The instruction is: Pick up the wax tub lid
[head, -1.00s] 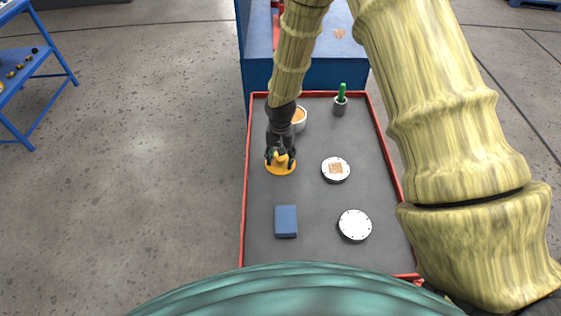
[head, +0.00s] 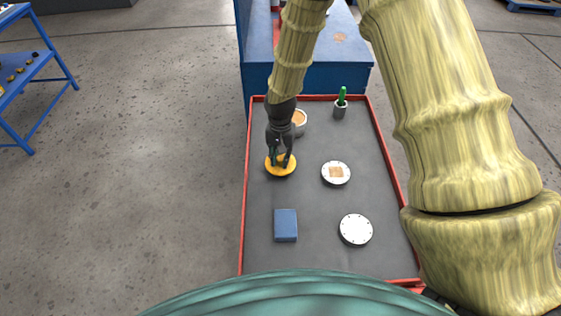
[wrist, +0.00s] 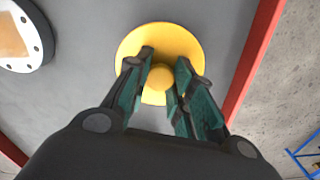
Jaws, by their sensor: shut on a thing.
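The wax tub lid is a yellow-orange disc (head: 281,170) with a round knob on top. It lies on the grey tray top (head: 310,205), near the left red rim. In the wrist view the lid (wrist: 182,39) shows its knob between the fingers. My gripper (head: 281,161) points down over the lid and is shut on the knob. In the wrist view the gripper fingers (wrist: 163,90) stand on both sides of the knob. The tub (head: 299,119), white with orange-brown inside, stands behind the gripper and is partly hidden by it.
A grey cup with a green item (head: 341,105) stands at the back. A red rim (head: 244,205) edges the tray.

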